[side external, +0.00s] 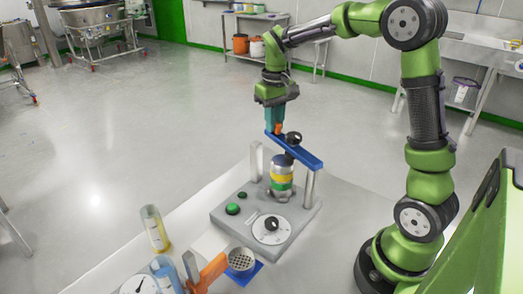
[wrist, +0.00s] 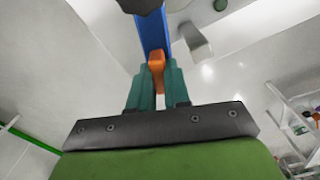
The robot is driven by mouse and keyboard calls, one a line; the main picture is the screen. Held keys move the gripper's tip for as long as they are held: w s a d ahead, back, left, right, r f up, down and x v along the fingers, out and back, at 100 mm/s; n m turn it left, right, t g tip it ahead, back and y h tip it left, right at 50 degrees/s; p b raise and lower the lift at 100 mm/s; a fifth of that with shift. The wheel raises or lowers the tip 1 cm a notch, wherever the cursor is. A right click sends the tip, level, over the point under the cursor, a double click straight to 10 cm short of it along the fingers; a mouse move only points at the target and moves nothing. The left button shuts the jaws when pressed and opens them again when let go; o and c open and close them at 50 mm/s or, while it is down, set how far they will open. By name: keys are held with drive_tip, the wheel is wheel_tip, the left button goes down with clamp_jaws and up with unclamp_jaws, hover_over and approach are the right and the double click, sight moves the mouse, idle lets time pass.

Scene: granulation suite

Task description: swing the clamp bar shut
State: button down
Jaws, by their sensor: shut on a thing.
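The blue clamp bar (side external: 305,158) lies across the grey fixture, above a metal jar with a yellow and green band (side external: 281,180). Its right end is at the top of the right post (side external: 309,188). Its left end is near the left post (side external: 256,160); I cannot tell whether it rests on that post. A black knob (side external: 293,138) sits on the bar. My gripper (side external: 276,127) is shut on the bar's orange tab. In the wrist view, the teal fingers flank the orange tab (wrist: 156,72), with the blue bar (wrist: 152,33) running upward from it.
The fixture's base (side external: 222,216) carries a green button (side external: 232,209) and a white dial with a black knob (side external: 272,226). In front are an orange-handled item (side external: 212,270), a perforated cup (side external: 241,259) and a yellowish vial (side external: 155,229). The floor behind is open.

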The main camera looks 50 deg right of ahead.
drive_tip(key=shift+w+a+f+n, duration=0.2)
drive_tip(key=shift+a+n, duration=0.8)
drive_tip(key=shift+a, duration=0.35)
drive_tip(key=shift+w+a+f+n, duration=0.1)
drive_tip(key=shift+w+a+n, duration=0.05)
drive_tip(key=shift+a+n, duration=1)
drive_tip(key=shift+a, duration=0.25)
drive_tip(key=c, duration=1.1)
unclamp_jaws()
drive_tip(key=shift+r, duration=0.15)
wheel_tip(320, 180, up, 17)
drive_tip(key=shift+f, duration=0.1)
drive_tip(key=shift+w+d+m, duration=0.1)
drive_tip(key=shift+w+m, duration=0.05)
drive_tip(key=shift+m, duration=0.1)
